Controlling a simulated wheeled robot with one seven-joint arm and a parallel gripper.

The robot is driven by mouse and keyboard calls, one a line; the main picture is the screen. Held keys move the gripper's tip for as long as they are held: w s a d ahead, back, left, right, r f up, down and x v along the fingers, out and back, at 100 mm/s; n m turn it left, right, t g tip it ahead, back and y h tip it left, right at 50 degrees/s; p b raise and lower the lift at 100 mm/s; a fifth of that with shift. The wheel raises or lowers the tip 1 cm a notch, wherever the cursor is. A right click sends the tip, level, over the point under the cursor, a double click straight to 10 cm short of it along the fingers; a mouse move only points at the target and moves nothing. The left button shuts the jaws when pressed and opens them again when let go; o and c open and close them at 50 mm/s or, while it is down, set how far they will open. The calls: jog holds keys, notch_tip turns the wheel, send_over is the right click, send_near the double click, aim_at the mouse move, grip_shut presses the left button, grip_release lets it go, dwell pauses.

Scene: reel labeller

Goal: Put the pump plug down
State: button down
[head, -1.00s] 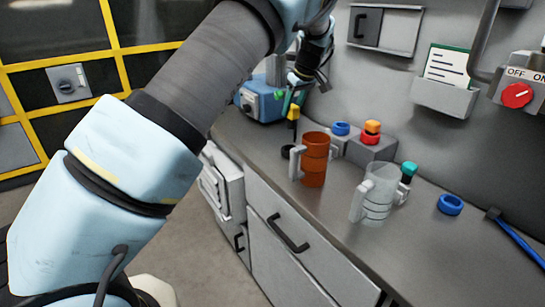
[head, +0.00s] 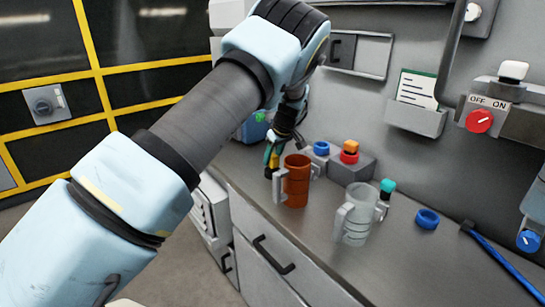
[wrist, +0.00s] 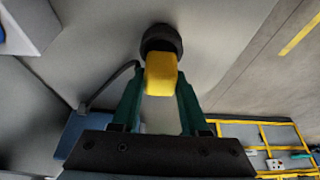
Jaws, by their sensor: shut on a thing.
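The pump plug (wrist: 160,78) has a yellow block body, and it shows between the two green fingers of my gripper (wrist: 160,95) in the wrist view. A round black part (wrist: 161,40) lies just beyond the yellow block; I cannot tell whether it is the plug's end or something on the counter. In the head view my gripper (head: 271,158) is shut on the plug, low over the counter, left of the orange-brown jug (head: 297,182). Whether the plug touches the counter is unclear.
A clear jug (head: 355,225) stands right of the orange-brown jug. A blue machine (head: 250,128) is partly hidden by my arm. The counter's front right is clear.

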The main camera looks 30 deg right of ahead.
jog(key=shift+f, duration=0.15)
jog(key=shift+c, duration=2.1)
grip_release()
jog(key=a+b+v, duration=0.1)
jog(key=b+v, duration=0.2)
jog(key=v, duration=0.9)
jog(key=w+a+f+g, duration=0.1)
jog(key=a+g, duration=0.1)
jog(key=a, duration=2.4)
jog(key=s+a+f+m+h, duration=0.1)
jog(key=s+a+f+m, duration=0.1)
jog(key=s+a, duration=1.4)
jog(key=a+m, duration=0.1)
jog(key=a, duration=0.1)
jog(key=shift+a+g, duration=0.3)
jog(key=shift+g, duration=0.1)
